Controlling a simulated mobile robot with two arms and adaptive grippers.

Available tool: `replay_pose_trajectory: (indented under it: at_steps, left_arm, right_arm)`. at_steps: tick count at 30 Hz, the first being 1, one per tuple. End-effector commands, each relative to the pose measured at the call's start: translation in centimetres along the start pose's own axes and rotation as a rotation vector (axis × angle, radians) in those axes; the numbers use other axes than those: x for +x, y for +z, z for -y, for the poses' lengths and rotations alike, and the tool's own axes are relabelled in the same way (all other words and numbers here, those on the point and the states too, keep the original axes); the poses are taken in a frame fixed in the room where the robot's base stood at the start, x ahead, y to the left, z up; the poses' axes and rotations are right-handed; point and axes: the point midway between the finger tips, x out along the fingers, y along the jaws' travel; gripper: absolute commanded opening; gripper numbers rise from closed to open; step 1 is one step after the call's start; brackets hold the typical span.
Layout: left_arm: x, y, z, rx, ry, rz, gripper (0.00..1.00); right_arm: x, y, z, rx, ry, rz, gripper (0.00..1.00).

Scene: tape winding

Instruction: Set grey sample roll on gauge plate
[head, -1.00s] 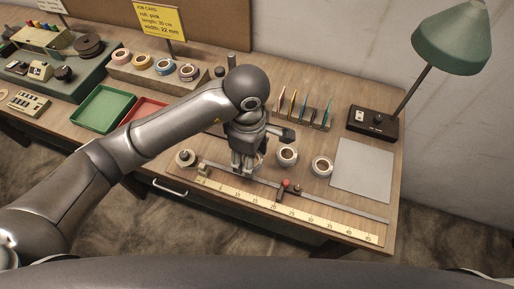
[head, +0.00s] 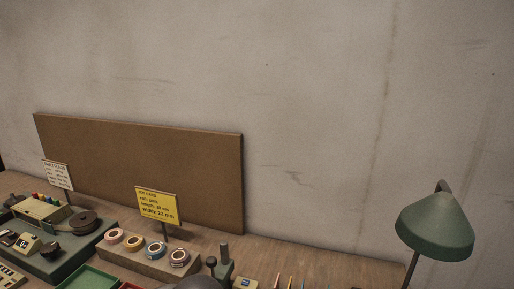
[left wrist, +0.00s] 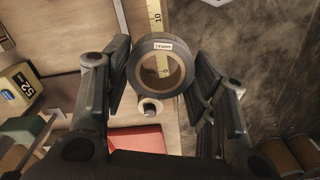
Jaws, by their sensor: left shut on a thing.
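In the left wrist view my left gripper (left wrist: 162,68) is shut on the grey sample roll (left wrist: 150,41), a dark grey ring with a small white label on its upper rim. One finger is at each side of the roll. A yellow ruler strip (left wrist: 155,18) shows behind the roll and through its hole. I cannot make out the gauge plate in the current frames.
The head view mostly shows bare wall. A yellow job card (head: 157,206) stands behind a row of coloured tape rolls (head: 156,250). A green lamp (head: 434,225) stands at right. In the left wrist view a red tray (left wrist: 138,140) and a yellow device (left wrist: 17,88) lie nearby.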

Motion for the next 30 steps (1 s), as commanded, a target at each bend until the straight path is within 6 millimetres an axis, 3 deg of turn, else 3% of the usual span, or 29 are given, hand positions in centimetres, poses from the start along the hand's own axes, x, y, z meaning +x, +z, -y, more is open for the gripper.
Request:
replay_pose_trajectory:
  at_steps: [6, 15, 22, 30]
  left_arm:
    - [-0.7, -3.8, 1.6, 0.289, -0.003, -0.004, 0.38]
    - [-2.0, -7.9, 3.8, 0.675, 0.002, -0.001, 0.38]
    - [-2.8, -9.5, 4.9, 0.86, 0.009, -0.001, 0.38]
    - [-3.0, -9.9, 5.2, 0.912, 0.012, 0.0, 0.38]
  right_arm:
    - [0.0, 0.0, 0.0, 0.0, 0.0, 0.0, 0.74]
    - [0.0, 0.0, 0.0, -0.001, 0.0, 0.0, 0.74]
    - [0.0, 0.0, 0.0, -0.001, 0.0, 0.0, 0.74]
    - [0.0, 0.0, 0.0, 0.0, 0.0, 0.0, 0.74]
